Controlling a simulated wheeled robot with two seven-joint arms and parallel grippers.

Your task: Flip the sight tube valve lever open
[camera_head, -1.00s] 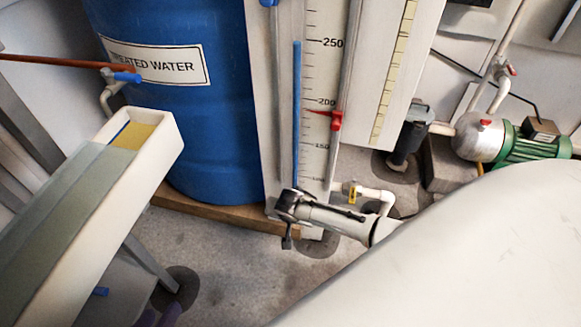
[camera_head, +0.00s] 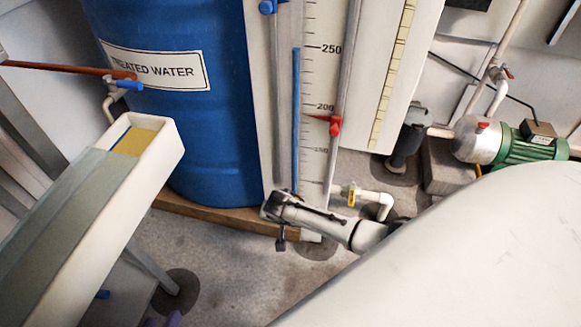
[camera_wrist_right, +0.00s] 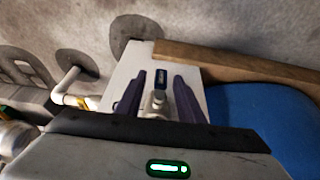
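The sight tube (camera_head: 296,120), with a blue column inside, stands on a white scale board beside the blue tank. In the right wrist view a small dark blue lever (camera_wrist_right: 161,77) shows at the board's lower end, beyond a pale fitting (camera_wrist_right: 155,101). My right gripper (camera_wrist_right: 158,92) is open, with one purple finger on each side of the fitting; I cannot tell whether they touch it.
A blue tank (camera_head: 190,120) stands on a wooden base (camera_head: 215,214) left of the board. A yellow-tagged valve (camera_head: 352,196) on a white pipe is close right. A green pump (camera_head: 530,150) stands at right.

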